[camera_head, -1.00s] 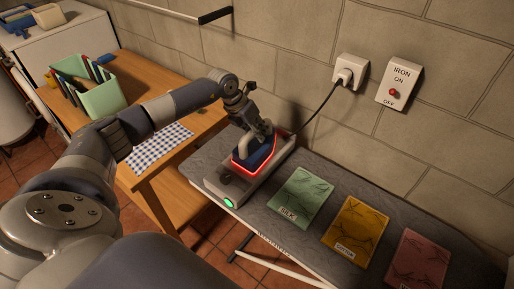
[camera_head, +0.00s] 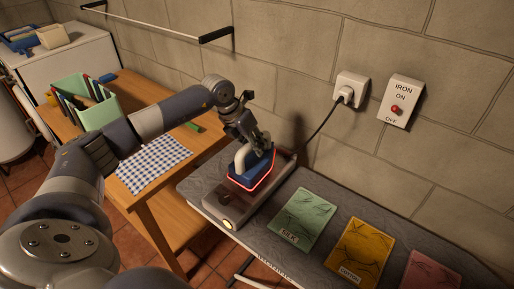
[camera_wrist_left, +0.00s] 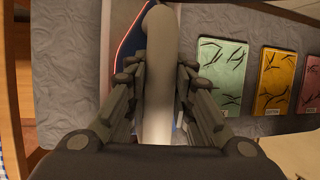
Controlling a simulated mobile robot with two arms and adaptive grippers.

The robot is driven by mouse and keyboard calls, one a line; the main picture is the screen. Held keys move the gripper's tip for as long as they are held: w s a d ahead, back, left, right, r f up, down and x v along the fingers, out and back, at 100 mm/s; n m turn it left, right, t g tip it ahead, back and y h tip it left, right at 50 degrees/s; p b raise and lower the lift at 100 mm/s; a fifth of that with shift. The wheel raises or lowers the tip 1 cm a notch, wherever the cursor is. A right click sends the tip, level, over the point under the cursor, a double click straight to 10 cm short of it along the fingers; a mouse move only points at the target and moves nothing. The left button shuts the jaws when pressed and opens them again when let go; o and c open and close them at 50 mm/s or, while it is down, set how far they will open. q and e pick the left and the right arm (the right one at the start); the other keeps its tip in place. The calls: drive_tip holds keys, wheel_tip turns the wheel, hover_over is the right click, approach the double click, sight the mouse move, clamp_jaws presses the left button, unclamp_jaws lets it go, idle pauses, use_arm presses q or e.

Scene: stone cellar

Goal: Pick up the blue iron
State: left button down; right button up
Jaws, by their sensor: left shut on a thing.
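The blue iron (camera_head: 258,161) has a white handle and a glowing red line around its base. It is held just above its grey stand (camera_head: 219,201), whose top now shows dark below it. My left gripper (camera_head: 252,142) is shut on the iron's handle from above. In the left wrist view the white handle (camera_wrist_left: 157,100) runs between the two fingers of my left gripper (camera_wrist_left: 157,68), with part of the blue body and red line behind. The fingers hide part of the iron. My right gripper is not in view.
The grey ironing board (camera_head: 192,186) carries a green silk card (camera_head: 303,218), a yellow card (camera_head: 358,248) and a pink card (camera_head: 432,272). A cord runs to the wall socket (camera_head: 350,90) beside the iron switch (camera_head: 399,101). A wooden table (camera_head: 150,92) with a checked cloth stands left.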

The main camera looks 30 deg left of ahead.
use_arm(q)
drive_tip(key=s+d+r+b, duration=0.25)
drive_tip(key=s+b, duration=0.35)
drive_tip(key=s, duration=0.7)
drive_tip(key=r+p, duration=0.1)
drive_tip(key=r, duration=0.2)
drive_tip(key=r+p, duration=0.1)
drive_tip(key=shift+s+d+r+p, duration=0.3)
drive_tip(key=shift+p, duration=0.05)
drive_tip(key=shift+w+f, duration=0.1)
idle(1.1)
